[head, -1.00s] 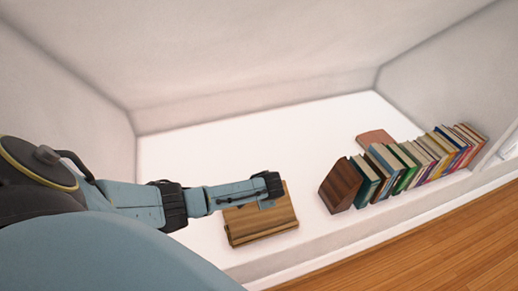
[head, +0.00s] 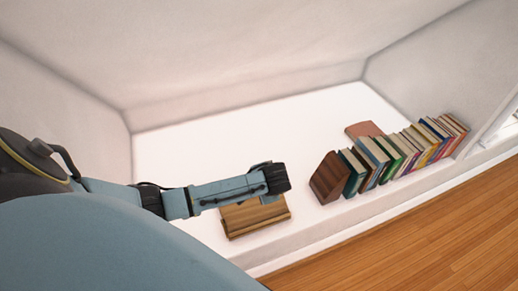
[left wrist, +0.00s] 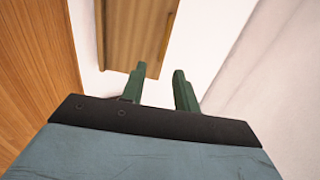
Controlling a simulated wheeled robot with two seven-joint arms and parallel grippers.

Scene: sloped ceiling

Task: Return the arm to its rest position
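My left arm reaches in from the left in the head view, with its gripper (head: 277,178) above a brown wooden object (head: 257,221) on the white ledge. The arm hides part of that object's top. In the left wrist view, the two green fingers of my left gripper (left wrist: 158,82) stand apart with nothing between them. The wooden object (left wrist: 138,30) shows beyond the fingertips there. My right gripper is not in view.
A row of books (head: 395,155) with a dark wooden block (head: 328,178) at its near end stands right of the gripper. A flat reddish-brown item (head: 363,130) lies behind them. The white ledge (head: 220,130) is clear behind the arm. Wooden floor (head: 420,225) lies in front.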

